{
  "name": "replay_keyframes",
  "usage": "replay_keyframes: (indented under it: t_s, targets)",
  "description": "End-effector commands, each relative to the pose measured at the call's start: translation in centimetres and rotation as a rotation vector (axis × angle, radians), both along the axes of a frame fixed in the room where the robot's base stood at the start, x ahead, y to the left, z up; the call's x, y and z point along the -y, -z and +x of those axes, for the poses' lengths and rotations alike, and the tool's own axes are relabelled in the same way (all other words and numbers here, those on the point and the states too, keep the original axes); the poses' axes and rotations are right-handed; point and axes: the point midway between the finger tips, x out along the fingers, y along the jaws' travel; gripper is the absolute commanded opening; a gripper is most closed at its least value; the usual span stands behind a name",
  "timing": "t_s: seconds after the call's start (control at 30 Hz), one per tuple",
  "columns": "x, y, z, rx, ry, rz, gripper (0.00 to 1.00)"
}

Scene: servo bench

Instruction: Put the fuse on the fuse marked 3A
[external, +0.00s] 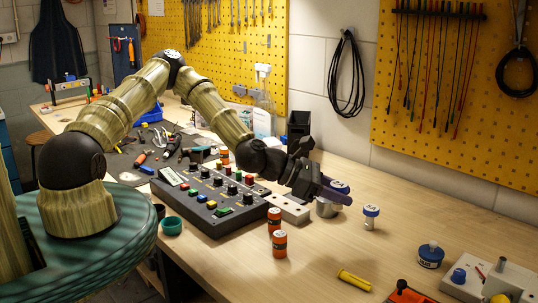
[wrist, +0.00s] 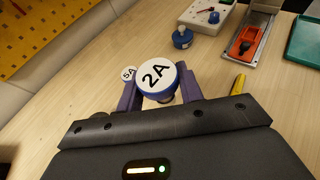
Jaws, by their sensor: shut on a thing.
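My gripper (external: 333,193) is shut on a fuse with a blue rim and a white top marked 2A (wrist: 155,74). The fuse is between the two purple fingers, and its white top also shows in the external view (external: 340,186). Its lower part is mostly hidden. A second fuse (external: 370,219) with a white and blue top stands upright on the bench just right of my gripper. Its top reads 5A in the wrist view (wrist: 128,73). I cannot make out a 3A mark in either view.
Two orange jars (external: 279,245) stand by the black button panel (external: 209,198). A yellow cylinder (external: 354,280) lies in front, and a blue-lidded jar (external: 430,257) stands at right. The bench between them is clear.

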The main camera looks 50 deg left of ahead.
Motion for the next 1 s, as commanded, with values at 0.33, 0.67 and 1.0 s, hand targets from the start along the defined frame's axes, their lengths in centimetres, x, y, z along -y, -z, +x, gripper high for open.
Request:
replay_keyframes:
  t_s: [0.33,0.67,1.0]
  targets:
    - [-2.8,-0.2,2.1,-0.001,-0.071,0.008,0.14]
    - [-14.7,-1.5,8.4,-0.008,-0.346,0.025,0.14]
    - [-29.1,-3.9,11.9,-0.006,-0.637,0.023,0.14]
